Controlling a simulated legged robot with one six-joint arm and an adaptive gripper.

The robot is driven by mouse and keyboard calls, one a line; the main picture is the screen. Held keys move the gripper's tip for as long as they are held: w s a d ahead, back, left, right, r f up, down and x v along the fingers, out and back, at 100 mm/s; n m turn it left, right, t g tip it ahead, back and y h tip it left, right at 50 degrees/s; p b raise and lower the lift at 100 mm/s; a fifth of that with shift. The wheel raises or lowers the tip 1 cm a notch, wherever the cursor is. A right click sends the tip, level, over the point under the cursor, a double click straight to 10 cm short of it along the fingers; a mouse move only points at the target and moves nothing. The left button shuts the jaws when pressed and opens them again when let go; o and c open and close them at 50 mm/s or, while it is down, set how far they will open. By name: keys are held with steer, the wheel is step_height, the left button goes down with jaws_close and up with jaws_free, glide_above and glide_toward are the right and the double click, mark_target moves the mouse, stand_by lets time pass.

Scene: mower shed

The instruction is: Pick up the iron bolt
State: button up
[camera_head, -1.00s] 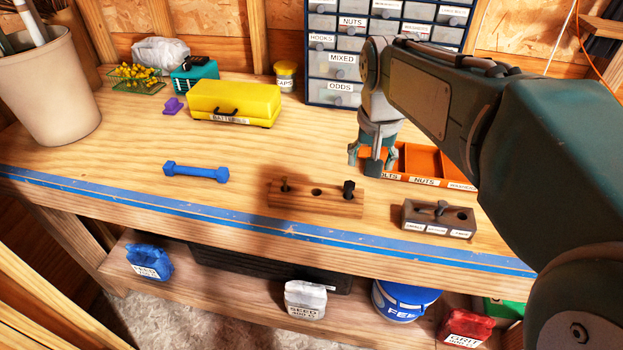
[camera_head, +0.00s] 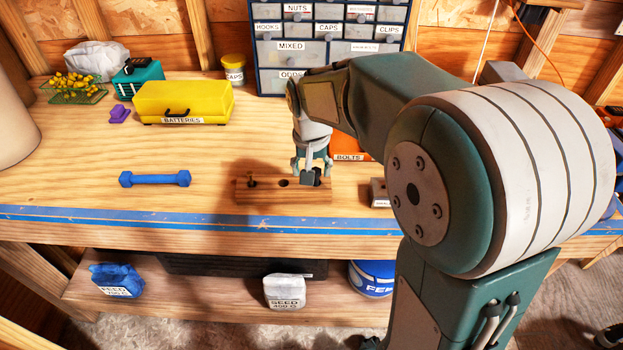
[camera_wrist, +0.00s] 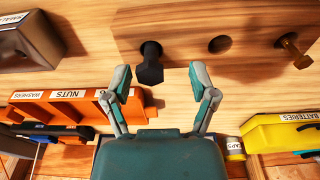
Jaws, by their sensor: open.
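A wooden block (camera_head: 268,196) with three holes lies near the front of the bench. A dark iron bolt (camera_wrist: 150,66) stands in one end hole, at the block's right end in the head view. A brass-coloured bolt (camera_wrist: 293,49) stands in the other end hole; it also shows in the head view (camera_head: 251,182). The middle hole is empty. My gripper (camera_head: 311,168) is over the block's right end, pointing down. In the wrist view my gripper (camera_wrist: 159,78) is open and empty, with the iron bolt's head just ahead of the fingertips, between their lines. In the head view the fingers partly hide it.
An orange bin (camera_wrist: 80,104) labelled nuts and washers and a grey block (camera_wrist: 25,42) stand near my gripper. A yellow batteries box (camera_head: 182,102) and a blue dumbbell-shaped piece (camera_head: 155,179) lie to the left. A drawer cabinet (camera_head: 325,50) stands behind. Bench between is clear.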

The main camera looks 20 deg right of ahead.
steer(key=shift+d+f, duration=0.2)
steer(key=shift+f, duration=0.25)
steer(key=shift+d, duration=0.45)
steer(key=shift+a, duration=0.1)
jaws_close()
steer(key=shift+a, duration=0.3)
steer(key=shift+d, duration=0.15)
